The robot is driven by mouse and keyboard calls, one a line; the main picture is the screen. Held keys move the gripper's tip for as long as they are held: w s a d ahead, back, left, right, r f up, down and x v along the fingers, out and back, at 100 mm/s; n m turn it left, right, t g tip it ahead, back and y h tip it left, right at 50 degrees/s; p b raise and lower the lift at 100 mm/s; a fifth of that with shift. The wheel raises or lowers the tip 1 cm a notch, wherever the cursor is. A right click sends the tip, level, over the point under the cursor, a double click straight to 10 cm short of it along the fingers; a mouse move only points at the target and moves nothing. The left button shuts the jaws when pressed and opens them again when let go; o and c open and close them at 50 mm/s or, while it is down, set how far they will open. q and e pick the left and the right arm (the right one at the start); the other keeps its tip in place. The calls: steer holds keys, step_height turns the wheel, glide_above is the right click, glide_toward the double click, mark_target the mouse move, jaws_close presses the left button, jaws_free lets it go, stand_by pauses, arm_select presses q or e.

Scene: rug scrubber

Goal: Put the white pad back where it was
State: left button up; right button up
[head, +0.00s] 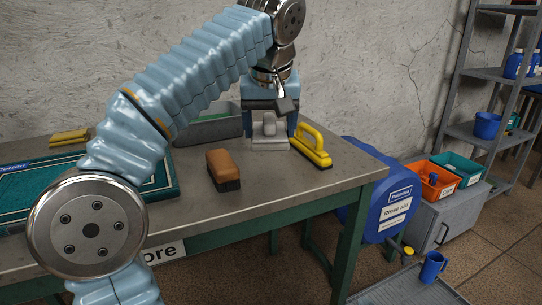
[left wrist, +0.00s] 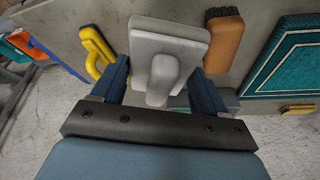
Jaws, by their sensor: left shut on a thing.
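The white pad (head: 268,144), a pale block with an upright handle, is at the far side of the metal table, between the brown brush and the yellow-handled tool. My left gripper (head: 271,128) points down over it with one finger on each side of its handle and is shut on it. In the left wrist view the white pad (left wrist: 170,38) shows between the blue fingers (left wrist: 160,80). The pad is on or just above the tabletop; I cannot tell which. My right gripper is not in view.
The yellow tool (head: 313,146) stands close right of the pad; the brown brush (head: 223,170) is nearer, to the left. A grey bin (head: 210,128) sits behind. A teal rug (head: 160,190) lies left. The table's front right is bare. A blue drum (head: 385,200) stands beyond the right edge.

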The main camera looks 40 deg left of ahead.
arm_select(q)
glide_toward(268, 165)
steer(key=shift+w+a+f+b, duration=0.2)
steer(key=shift+w+f+b, duration=0.15)
steer(key=shift+f+b, duration=0.05)
steer(key=b+x, duration=0.1)
steer(key=x, duration=0.3)
steer(key=shift+f, duration=0.5)
steer(key=shift+f, duration=0.1)
steer(key=o, duration=1.2)
steer(key=shift+r, duration=0.25)
steer(key=p+v, duration=0.3)
steer(key=v, duration=0.8)
steer(key=shift+s+d+r, duration=0.2)
steer(key=shift+r, duration=0.1)
